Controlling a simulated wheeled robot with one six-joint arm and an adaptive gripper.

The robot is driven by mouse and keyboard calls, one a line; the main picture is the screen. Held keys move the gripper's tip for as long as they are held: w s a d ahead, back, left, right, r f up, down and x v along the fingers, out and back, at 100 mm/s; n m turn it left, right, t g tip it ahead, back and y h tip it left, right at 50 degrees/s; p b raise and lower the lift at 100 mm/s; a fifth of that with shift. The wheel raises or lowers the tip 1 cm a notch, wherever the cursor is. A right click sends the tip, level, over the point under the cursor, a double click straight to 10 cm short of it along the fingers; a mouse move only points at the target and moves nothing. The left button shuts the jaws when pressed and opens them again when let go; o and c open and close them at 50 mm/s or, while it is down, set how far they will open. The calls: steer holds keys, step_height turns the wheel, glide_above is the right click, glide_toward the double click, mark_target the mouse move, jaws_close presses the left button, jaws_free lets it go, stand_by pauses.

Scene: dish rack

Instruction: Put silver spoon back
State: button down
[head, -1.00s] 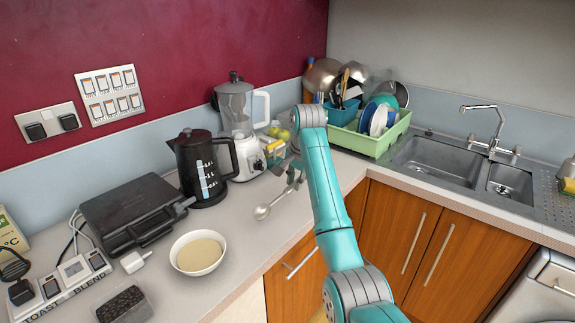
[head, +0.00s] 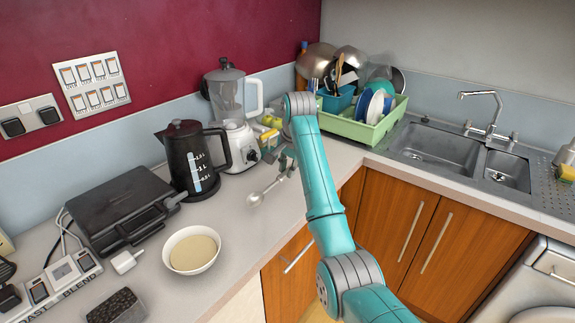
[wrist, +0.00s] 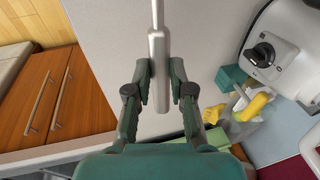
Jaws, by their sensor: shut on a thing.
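The silver spoon (head: 257,197) is above the counter in the head view, its bowl pointing left and toward the front. My gripper (head: 289,163) is shut on its handle, partly hidden behind my arm. In the wrist view, my gripper (wrist: 159,84) has its two fingers on either side of the spoon's thick handle end (wrist: 158,50). The spoon's bowl is outside the wrist view. The green dish rack (head: 362,131) stands in the back corner, with a blue utensil holder (head: 337,103) containing several utensils.
A blender (head: 236,120), a black kettle (head: 190,160) and a sandwich press (head: 118,212) stand along the wall. A bowl (head: 191,250) sits at the front of the counter (head: 232,225). The sink (head: 437,148) is right of the rack.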

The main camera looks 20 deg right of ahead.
steer(key=shift+f, duration=2.65)
steer(key=shift+f, duration=0.1)
steer(key=shift+w+d+f+g+y, duration=0.15)
steer(key=shift+f+g+y, duration=0.15)
steer(key=shift+f+y, duration=0.15)
steer(key=c, duration=1.3)
jaws_free()
steer(key=shift+c, duration=0.2)
steer(key=o, duration=0.6)
steer(key=shift+c, duration=0.2)
